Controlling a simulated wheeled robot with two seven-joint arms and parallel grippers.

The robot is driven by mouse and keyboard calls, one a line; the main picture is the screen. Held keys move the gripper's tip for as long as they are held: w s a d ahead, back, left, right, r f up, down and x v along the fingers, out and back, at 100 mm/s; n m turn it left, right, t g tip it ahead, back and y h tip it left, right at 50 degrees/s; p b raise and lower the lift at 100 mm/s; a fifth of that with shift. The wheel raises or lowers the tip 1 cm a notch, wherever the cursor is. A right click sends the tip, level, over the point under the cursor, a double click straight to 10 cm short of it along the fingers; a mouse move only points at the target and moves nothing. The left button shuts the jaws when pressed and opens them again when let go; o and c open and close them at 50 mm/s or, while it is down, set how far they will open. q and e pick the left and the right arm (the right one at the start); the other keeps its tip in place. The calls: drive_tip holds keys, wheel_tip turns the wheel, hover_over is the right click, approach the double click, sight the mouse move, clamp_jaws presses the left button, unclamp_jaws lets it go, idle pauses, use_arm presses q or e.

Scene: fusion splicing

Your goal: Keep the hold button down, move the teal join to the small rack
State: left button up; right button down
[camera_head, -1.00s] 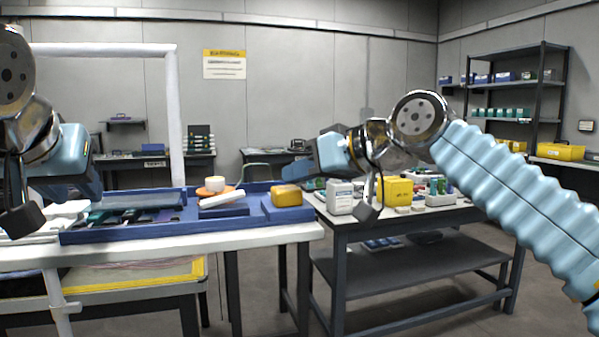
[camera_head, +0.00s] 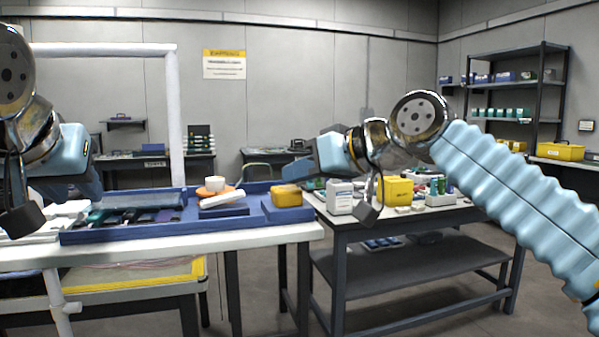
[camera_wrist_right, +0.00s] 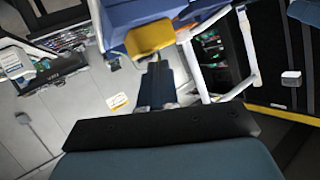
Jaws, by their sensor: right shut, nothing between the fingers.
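A yellow block (camera_head: 286,195) sits on the right end of the blue tray (camera_head: 150,233); it also shows in the right wrist view (camera_wrist_right: 150,38). I cannot make out a hold button. Small teal pieces (camera_head: 98,215) lie in the left part of the tray; I cannot tell which is the teal join. A small rack is not clearly identifiable. My right gripper (camera_head: 292,172) is shut and empty, close above the yellow block; contact cannot be told. It points at the block in the wrist view (camera_wrist_right: 155,66). My left gripper (camera_head: 90,195) hangs over the tray's left end, its fingers unclear.
An orange disc with a white roll (camera_head: 216,186) and a white stick (camera_head: 222,198) are mid-tray, by a dark blue block (camera_head: 225,211). A white frame (camera_head: 174,110) stands behind.

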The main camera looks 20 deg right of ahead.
sight(96, 209)
drive_tip(key=shift+w, duration=0.1)
drive_tip(key=shift+w+a, duration=0.2)
drive_tip(key=shift+w, duration=0.05)
drive_tip(key=shift+f, duration=0.15)
drive_tip(key=shift+f, duration=1.2)
use_arm(q)
drive_tip(key=shift+w, duration=3.2)
drive_tip(key=shift+f, duration=1.75)
drive_tip(key=shift+f, duration=0.6)
drive_tip(key=shift+r, duration=0.15)
